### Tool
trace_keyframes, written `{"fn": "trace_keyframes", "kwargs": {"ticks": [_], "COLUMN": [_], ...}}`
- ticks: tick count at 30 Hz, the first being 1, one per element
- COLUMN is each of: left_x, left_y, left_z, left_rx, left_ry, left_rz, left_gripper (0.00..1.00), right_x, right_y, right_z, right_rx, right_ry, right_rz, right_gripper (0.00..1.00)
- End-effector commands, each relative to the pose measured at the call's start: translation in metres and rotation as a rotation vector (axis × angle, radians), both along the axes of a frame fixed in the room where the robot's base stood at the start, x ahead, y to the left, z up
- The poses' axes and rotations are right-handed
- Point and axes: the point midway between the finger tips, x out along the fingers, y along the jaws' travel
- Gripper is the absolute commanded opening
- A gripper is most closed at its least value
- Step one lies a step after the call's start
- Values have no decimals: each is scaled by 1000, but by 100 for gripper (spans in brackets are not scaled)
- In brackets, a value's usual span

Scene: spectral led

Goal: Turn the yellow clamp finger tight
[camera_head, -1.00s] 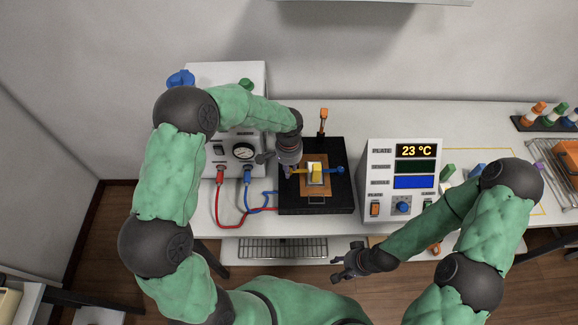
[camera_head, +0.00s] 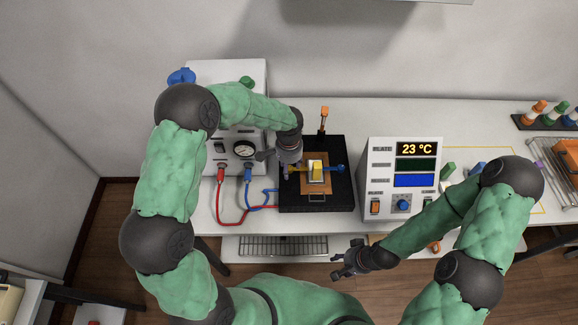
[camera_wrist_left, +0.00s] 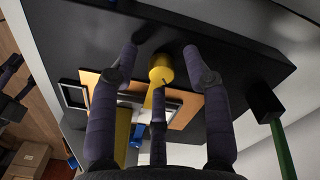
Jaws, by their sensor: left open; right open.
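The yellow clamp (camera_head: 294,169) is at the left side of the black stage (camera_head: 325,205), its rod pointing in at the mounted sample. In the left wrist view its round yellow knob (camera_wrist_left: 160,67) sits between my fingers, with the rod running toward the yellow block (camera_wrist_left: 122,135). My left gripper (camera_head: 287,170) is open over the knob; its fingers (camera_wrist_left: 160,75) stand apart on both sides and I see no clear contact. A blue clamp (camera_head: 337,168) faces it from the right. My right gripper (camera_head: 338,267) is open and empty in front of the table edge.
A white supply box (camera_head: 225,110) with a gauge and red and blue leads stands left of the stage. A display box reading 23 °C (camera_head: 400,180) stands right. An orange-tipped lever (camera_head: 324,115) rises behind the stage. A wire rack (camera_head: 270,246) lies below.

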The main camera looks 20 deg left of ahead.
Motion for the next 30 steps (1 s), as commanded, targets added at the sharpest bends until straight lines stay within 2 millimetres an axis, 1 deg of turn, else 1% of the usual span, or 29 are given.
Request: {"fn": "trace_keyframes", "kwargs": {"ticks": [4, 8, 15, 21, 25, 30], "left_x": [1, 2, 2, 1, 1, 0], "left_y": [0, 0, 0, 0, 0, 0], "left_z": [5, 20, 68, 101, 114, 120], "left_rx": [0, -1, -1, 0, 0, 0], "left_ry": [-4, -5, -6, -2, -1, 1], "left_rz": [0, 0, 0, 0, 0, 0], "left_gripper": [48, 48, 48, 48, 48, 48], "right_x": [0, 0, 0, 0, 0, 0], "right_y": [0, 0, 0, 0, 0, 0], "right_z": [0, 0, 0, 0, 0, 0], "right_rx": [0, 0, 0, 0, 0, 0], "right_ry": [0, 0, 0, 0, 0, 0], "right_rz": [0, 0, 0, 0, 0, 0], "right_gripper": [48, 48, 48, 48, 48, 48]}}
